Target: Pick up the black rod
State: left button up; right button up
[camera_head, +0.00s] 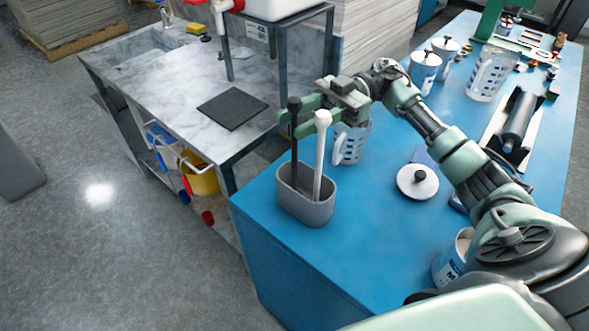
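The black rod (294,155) stands upright in a grey oval holder (305,208) at the near left corner of the blue table. A white rod (319,160) stands in the same holder, just right of it. My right gripper (291,124) reaches in from the right at the height of the rods' upper ends. Its two green fingers look apart, with the black rod's upper part at or between their tips; contact cannot be made out. The white rod's knob partly covers the fingers. My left gripper is out of view.
A measuring jug (350,143) stands behind the holder, close under my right gripper. A round lid (417,181) lies right of the holder. White canisters (424,72) stand farther back. A marble counter (180,80) with a dark mat (232,108) lies to the left.

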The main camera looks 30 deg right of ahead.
jog(key=shift+s+a, duration=0.1)
jog(key=shift+a, duration=0.5)
grip_shut()
dwell(1.0)
